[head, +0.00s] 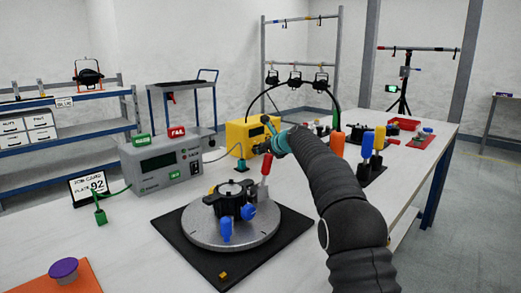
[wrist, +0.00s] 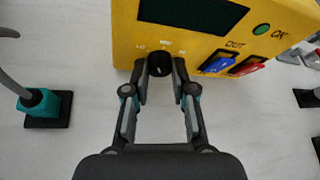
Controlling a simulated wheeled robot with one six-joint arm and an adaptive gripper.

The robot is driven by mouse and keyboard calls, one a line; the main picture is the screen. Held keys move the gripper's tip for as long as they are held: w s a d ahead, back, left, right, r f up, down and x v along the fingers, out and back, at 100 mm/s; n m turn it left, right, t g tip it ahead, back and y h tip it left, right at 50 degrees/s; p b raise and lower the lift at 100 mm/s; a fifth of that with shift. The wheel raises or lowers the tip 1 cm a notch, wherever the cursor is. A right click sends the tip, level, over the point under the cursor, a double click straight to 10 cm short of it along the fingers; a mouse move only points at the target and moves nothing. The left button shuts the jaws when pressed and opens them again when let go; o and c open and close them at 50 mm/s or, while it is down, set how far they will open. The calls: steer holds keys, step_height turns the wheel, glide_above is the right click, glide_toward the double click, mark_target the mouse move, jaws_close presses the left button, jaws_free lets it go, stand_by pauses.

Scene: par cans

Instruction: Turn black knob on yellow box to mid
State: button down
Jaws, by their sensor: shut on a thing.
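The yellow box (wrist: 130,38) fills the top of the wrist view, and in the head view it (head: 237,134) stands on the table beyond my arm. Its black knob (wrist: 159,63) sits on the front face below a dark display, with small labels around it, LO at the left. My gripper (wrist: 160,72) is shut on the knob, one finger on each side. In the head view my gripper (head: 268,143) is at the box's front, where the knob is hard to make out. I cannot tell which label the knob points at.
Blue and red sockets (wrist: 234,64) and a green button (wrist: 262,29) are right of the knob. A teal-topped connector (wrist: 38,103) stands at the left. A grey tester box (head: 163,162) and a round turntable (head: 230,225) are nearby on the white table.

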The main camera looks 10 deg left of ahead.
steer(key=shift+m+g, duration=0.3)
steer(key=shift+m, duration=0.1)
steer(key=shift+y, duration=0.3)
steer(key=c, duration=1)
jaws_free()
steer(key=shift+o, duration=0.2)
steer(key=shift+s+a+n+t, duration=0.1)
steer(key=shift+n+t, duration=0.5)
steer(key=shift+n, duration=0.2)
steer(key=shift+s+f+n+t+h, duration=0.1)
steer(key=shift+n+t+h, duration=0.7)
steer(key=shift+n+t, duration=0.5)
